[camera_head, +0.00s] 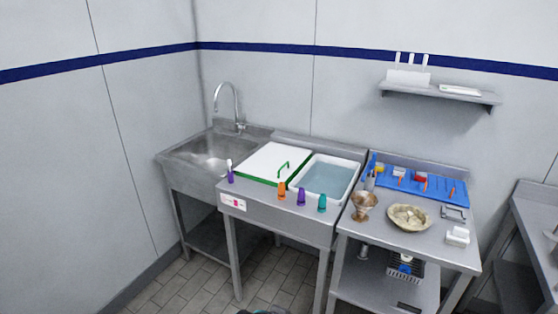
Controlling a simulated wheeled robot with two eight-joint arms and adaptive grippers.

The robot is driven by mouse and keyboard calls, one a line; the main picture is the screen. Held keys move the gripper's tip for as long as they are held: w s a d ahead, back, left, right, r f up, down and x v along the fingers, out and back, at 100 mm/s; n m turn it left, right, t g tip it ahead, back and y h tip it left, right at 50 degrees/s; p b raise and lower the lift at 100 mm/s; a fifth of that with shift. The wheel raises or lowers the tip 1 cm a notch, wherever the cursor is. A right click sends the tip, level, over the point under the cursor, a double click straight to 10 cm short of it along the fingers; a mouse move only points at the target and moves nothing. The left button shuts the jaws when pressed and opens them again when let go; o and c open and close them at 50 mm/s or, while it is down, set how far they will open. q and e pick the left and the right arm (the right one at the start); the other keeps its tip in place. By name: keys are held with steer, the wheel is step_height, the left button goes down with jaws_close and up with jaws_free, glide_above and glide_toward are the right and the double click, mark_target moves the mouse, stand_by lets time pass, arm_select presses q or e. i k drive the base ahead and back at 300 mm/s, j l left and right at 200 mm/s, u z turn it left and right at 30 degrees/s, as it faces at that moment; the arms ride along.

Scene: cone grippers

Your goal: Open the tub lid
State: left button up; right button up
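A white lid (268,157) with a green edge lies flat on the steel counter, right of the sink. A green handle (283,167) stands up near its right side. What is under the lid is hidden. Right beside it is an open white tub (353,182) holding bluish water (324,178). Neither of my grippers is in view, and nothing touches the lid's handle.
A steel sink (196,155) with a tall faucet (227,100) is at the left. The right table holds a blue tray (402,185), a goblet (363,205) and a bowl (409,217). A wall shelf (440,93) hangs above.

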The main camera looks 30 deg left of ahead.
mark_target(274, 162)
steer(key=i+j, duration=0.35)
steer(key=j, duration=0.15)
steer(key=i+j, duration=0.3)
steer(key=j, duration=0.15)
steer(key=i+j, duration=0.35)
steer(key=j, duration=0.15)
steer(key=u, duration=0.05)
